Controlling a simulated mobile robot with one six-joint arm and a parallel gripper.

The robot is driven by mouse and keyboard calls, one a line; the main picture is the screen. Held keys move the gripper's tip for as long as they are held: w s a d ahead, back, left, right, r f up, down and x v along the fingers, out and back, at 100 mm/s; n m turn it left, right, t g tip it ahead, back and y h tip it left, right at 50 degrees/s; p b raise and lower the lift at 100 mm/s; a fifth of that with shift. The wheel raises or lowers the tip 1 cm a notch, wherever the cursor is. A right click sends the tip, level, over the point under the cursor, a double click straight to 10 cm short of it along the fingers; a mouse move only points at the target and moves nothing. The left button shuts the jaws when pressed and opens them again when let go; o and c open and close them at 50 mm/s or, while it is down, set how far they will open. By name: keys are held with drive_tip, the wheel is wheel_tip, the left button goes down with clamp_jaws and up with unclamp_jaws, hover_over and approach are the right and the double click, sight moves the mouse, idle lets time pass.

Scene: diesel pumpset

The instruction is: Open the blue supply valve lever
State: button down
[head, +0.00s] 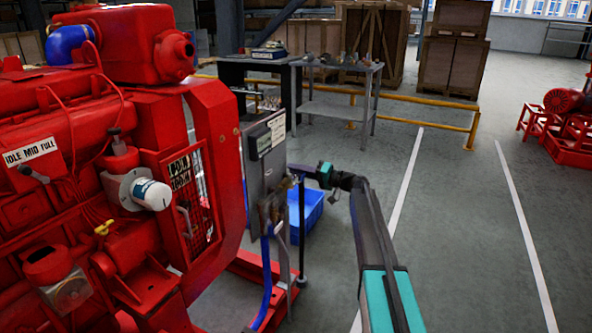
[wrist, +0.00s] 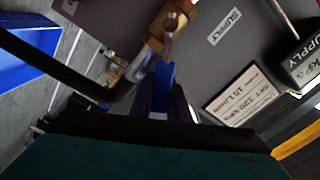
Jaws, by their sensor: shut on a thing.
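The blue supply valve lever (wrist: 164,76) sits between the fingers of my gripper (wrist: 161,98) in the wrist view, and the gripper is shut on it. The lever runs up from the fingers to a brass valve body (wrist: 157,38) on a grey panel, beside a SUPPLY label (wrist: 225,28). In the head view, my gripper (head: 297,172) reaches from the right to the face of the grey panel (head: 267,160). The lever is too small and too covered to make out there.
A red diesel engine (head: 80,200) fills the left. A blue bin (head: 308,212) stands on the floor behind my arm, and a black hose (wrist: 60,68) passes left of the valve. A yellow rail (head: 425,101) runs behind. Open floor lies to the right.

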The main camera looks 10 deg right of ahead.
drive_tip(key=shift+s+a+f, duration=0.1)
drive_tip(key=shift+s+f, duration=0.05)
drive_tip(key=shift+f, duration=0.05)
drive_tip(key=c, duration=1.7)
unclamp_jaws()
drive_tip(key=shift+r, duration=0.15)
drive_tip(key=shift+d, duration=0.2)
